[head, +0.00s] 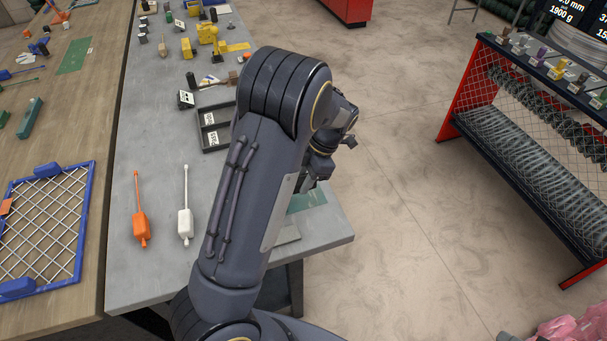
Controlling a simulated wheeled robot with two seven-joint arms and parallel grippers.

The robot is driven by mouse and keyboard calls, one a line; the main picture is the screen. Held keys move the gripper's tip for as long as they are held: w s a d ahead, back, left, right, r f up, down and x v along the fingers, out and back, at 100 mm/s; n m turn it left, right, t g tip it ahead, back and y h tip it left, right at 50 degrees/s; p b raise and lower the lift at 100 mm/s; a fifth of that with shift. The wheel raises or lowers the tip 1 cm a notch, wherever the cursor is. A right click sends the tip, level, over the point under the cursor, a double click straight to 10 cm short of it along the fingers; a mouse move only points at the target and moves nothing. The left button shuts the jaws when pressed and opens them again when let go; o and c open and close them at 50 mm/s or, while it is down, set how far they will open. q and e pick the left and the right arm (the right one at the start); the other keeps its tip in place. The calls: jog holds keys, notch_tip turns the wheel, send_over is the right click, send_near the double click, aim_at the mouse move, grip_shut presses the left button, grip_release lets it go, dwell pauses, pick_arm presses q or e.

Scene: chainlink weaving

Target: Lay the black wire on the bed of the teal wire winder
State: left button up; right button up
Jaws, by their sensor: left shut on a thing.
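My left arm reaches up through the middle of the head view and bends over the grey bench. My left gripper (311,183) is low over the bench's right part, mostly behind my arm. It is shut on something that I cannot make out. No black wire can be picked out. A flat teal piece (307,201) shows just below the gripper near the bench's right edge. I cannot tell whether it belongs to the teal wire winder; my arm covers the area beside it. My right gripper is not in view.
An orange tool (140,222) and a white tool (185,222) lie on the grey bench (150,275). A dark tray (203,139) stands behind my arm. A blue-framed mesh (45,230) lies on the wooden table. A red-sided rack (468,100) stands right, across open floor.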

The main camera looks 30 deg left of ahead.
aim_at(304, 199)
pick_arm(q)
jog(key=shift+w+f, duration=0.1)
jog(key=shift+f, duration=0.15)
jog(key=shift+f+b, duration=1.35)
jog(key=shift+f, duration=0.3)
jog(key=shift+f+b, duration=0.45)
jog(key=shift+f, duration=0.2)
jog(key=o, duration=1.1)
jog(key=v, duration=0.8)
jog(key=shift+b, duration=0.3)
